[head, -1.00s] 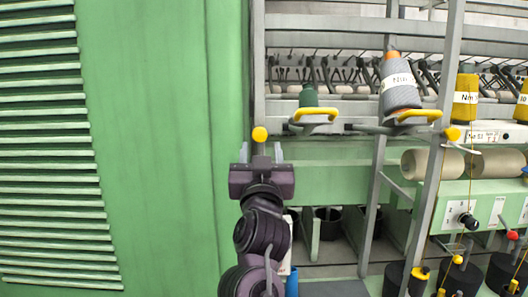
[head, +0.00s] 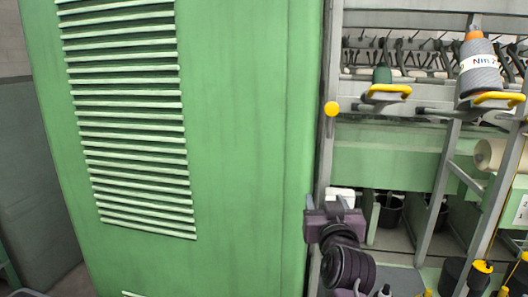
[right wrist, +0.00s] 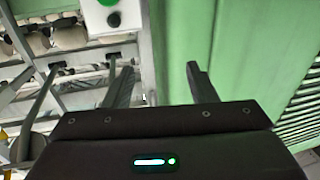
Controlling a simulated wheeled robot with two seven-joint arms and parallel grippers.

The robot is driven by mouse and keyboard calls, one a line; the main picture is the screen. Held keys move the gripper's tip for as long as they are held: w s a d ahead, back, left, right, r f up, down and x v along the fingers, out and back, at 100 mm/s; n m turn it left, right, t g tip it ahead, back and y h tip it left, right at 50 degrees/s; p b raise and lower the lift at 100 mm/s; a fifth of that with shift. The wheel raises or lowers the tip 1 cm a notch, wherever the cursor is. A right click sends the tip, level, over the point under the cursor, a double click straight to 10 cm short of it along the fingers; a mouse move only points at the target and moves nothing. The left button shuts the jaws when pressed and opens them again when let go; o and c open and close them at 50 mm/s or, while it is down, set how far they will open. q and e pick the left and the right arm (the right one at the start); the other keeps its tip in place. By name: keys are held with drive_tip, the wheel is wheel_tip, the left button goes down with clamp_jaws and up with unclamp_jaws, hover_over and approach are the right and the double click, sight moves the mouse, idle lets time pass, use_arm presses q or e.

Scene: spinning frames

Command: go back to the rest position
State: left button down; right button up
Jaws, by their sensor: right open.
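My right gripper (head: 336,200) is in the head view at the lower right of centre, in front of the green machine's right-hand edge. In the right wrist view its two dark fingers (right wrist: 160,85) stand apart with nothing between them. My left gripper is not in either current view. A grey yarn cone (head: 479,68) with an orange top and a white label stands at the upper right, and a small green cone (head: 382,76) stands left of it. Both are well apart from the gripper.
A tall green cabinet (head: 245,150) with louvred slats (head: 130,120) fills the left and middle. A grey upright post (head: 325,150) with a yellow ball (head: 331,108) stands close to my right arm. Black cans (head: 390,213) stand below the frame. Grey panels (head: 45,160) stand at the far left.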

drive_tip(key=s+f+n+g+y, duration=0.15)
drive_tip(key=s+f+g, duration=0.35)
drive_tip(key=f, duration=0.8)
drive_tip(key=s+d+f+n+g, duration=0.1)
drive_tip(key=s+f+g, duration=0.4)
drive_tip(key=s+f, duration=0.55)
drive_tip(key=s+d+f+g, duration=0.2)
drive_tip(key=s+f+g, duration=0.4)
drive_tip(key=s, duration=0.8)
wheel_tip(320, 180, down, 31)
drive_tip(key=s, duration=0.2)
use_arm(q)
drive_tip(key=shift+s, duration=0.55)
use_arm(e)
drive_tip(key=s+d+f+g, duration=0.1)
drive_tip(key=s+d+f, duration=0.2)
drive_tip(key=s+f, duration=1.5)
drive_tip(key=shift+s+d+f+n, duration=0.15)
drive_tip(key=shift+s+n, duration=0.2)
drive_tip(key=shift+s, duration=0.5)
